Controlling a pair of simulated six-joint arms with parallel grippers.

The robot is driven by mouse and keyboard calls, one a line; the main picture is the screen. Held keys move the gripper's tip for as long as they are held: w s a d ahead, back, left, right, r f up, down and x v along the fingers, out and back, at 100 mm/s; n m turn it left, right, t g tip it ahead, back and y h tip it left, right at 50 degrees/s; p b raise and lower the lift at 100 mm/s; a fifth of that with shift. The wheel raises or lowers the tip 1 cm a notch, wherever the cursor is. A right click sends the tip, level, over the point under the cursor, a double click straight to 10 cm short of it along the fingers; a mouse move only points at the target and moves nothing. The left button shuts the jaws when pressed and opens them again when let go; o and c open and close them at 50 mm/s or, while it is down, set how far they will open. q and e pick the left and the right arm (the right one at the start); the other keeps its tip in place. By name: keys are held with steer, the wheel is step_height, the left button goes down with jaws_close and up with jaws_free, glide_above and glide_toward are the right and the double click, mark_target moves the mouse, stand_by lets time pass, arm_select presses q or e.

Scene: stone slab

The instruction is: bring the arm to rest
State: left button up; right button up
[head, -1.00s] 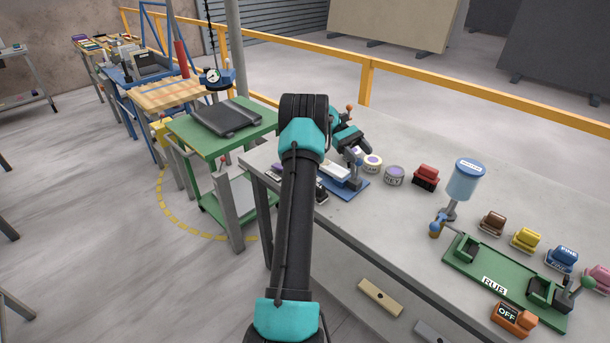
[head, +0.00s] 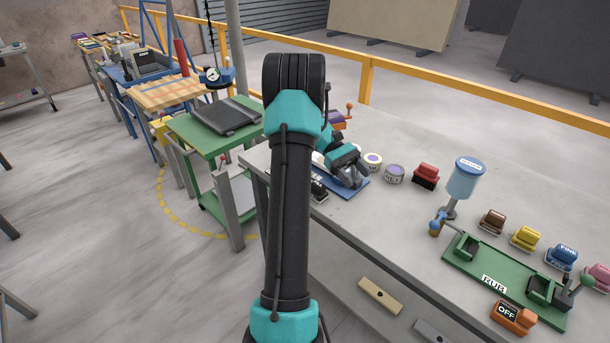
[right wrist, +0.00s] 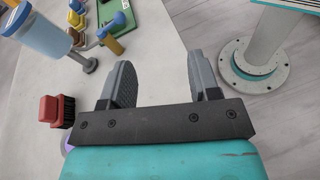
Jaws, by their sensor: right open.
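My right gripper (head: 352,178) is at the left end of the grey stone slab (head: 400,255), in front of part of a blue plate (head: 350,194). I cannot tell its exact height above the plate. In the right wrist view the two grey fingers of the right gripper (right wrist: 160,78) are spread apart with nothing between them. My right arm, black with teal joints, fills the middle of the head view and hides part of the slab. My left gripper is not in view.
Beside the plate are tape rolls (head: 394,174) and a red brush (head: 426,175), also in the right wrist view (right wrist: 56,110). A blue-topped dispenser (head: 463,182) and a green fixture (head: 504,277) stand right. A green cart (head: 190,135) is left. The slab's middle front is clear.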

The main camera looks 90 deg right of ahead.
steer(key=shift+w+a, duration=0.2)
steer(key=shift+a, duration=0.75)
steer(key=shift+w, duration=0.1)
steer(key=w+a+f+n+t+h, duration=0.1)
steer(key=w+a+f+n+h, duration=0.25)
steer(key=w+f, duration=0.8)
steer(key=w+a+f+n+t+h, duration=0.2)
steer(key=w+a+f+n, duration=0.15)
steer(key=w+f, duration=0.8)
steer(key=w+a+f+n+t+h, duration=0.15)
steer(key=w+a+f, duration=0.25)
steer(key=w+a, duration=0.6)
steer(key=w+a+f+t, duration=0.3)
steer(key=w+a+f, duration=0.2)
steer(key=w+a, duration=0.55)
steer(key=w+a+n+t, duration=0.1)
steer(key=w+a, duration=0.3)
steer(key=a, duration=1.3)
steer(key=shift+f+n+t+h, duration=0.35)
steer(key=shift+f+t+h, duration=0.1)
steer(key=shift+t, duration=0.4)
